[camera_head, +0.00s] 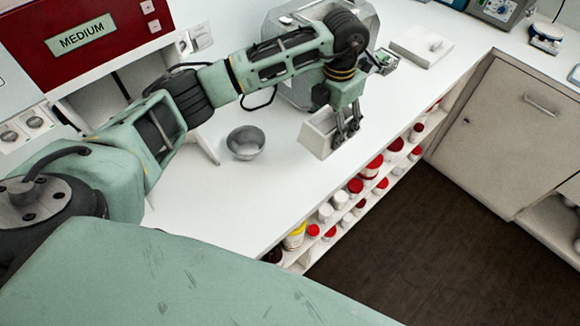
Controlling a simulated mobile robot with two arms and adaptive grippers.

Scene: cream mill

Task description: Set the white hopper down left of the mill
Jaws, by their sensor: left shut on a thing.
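The white hopper (315,136) is a pale, box-like piece near the front edge of the white counter (222,200). My left gripper (346,137) reaches down from above and is shut on the hopper's right side. I cannot tell whether the hopper's base touches the counter. A grey metal machine (365,14), which looks like the mill, stands behind my left arm, and the arm hides much of it. My right gripper is not in view.
A metal bowl (245,143) stands on the counter left of the hopper. A red panel marked MEDIUM (82,37) is at the upper left. A white slab (421,46) lies to the right. Red-lidded jars (355,186) fill the shelf below. The front-left counter is clear.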

